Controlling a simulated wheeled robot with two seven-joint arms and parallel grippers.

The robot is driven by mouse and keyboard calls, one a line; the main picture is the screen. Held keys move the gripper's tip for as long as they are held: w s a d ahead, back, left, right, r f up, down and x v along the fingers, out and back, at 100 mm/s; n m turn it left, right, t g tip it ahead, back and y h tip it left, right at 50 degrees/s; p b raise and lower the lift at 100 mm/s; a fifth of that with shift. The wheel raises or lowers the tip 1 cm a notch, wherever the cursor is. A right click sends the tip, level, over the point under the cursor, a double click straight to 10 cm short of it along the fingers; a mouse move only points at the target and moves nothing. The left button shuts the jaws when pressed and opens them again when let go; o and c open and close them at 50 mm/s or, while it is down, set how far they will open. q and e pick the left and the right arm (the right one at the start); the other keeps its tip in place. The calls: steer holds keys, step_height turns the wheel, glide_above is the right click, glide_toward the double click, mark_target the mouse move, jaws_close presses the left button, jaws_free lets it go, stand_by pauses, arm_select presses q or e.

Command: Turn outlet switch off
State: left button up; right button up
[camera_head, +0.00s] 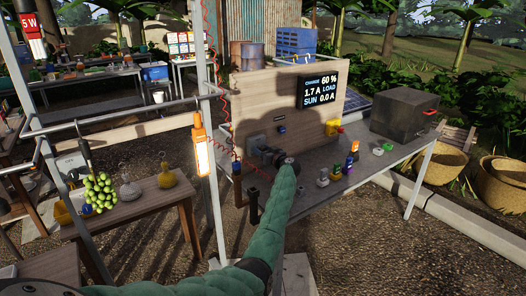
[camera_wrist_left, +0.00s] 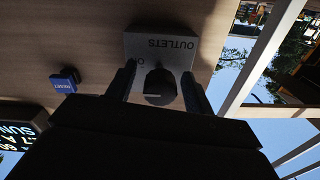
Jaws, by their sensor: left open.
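The outlet switch is a grey box marked OUTLETS (camera_wrist_left: 175,46) on the wooden panel, with a dark round knob (camera_wrist_left: 160,80). In the head view the box (camera_head: 255,143) is partly hidden by my left gripper (camera_head: 266,155). In the left wrist view my left gripper (camera_wrist_left: 158,92) is open, one finger on each side of the knob. I cannot tell whether the fingers touch it. Part of the lettering near the knob is covered, so its setting is unclear. My right gripper is not in view.
A blue RESET button (camera_wrist_left: 65,80) sits beside the box. The display (camera_head: 320,89) reads charge 60 %, 1.7 A load, sun 0.0 A. Several small coloured items, including a purple-based one (camera_head: 322,178), stand on the bench (camera_head: 385,170). A lit orange lamp (camera_head: 202,150) hangs at left.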

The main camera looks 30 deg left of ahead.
arm_select(q)
steer(key=c, duration=1)
steer(key=shift+o, duration=0.2)
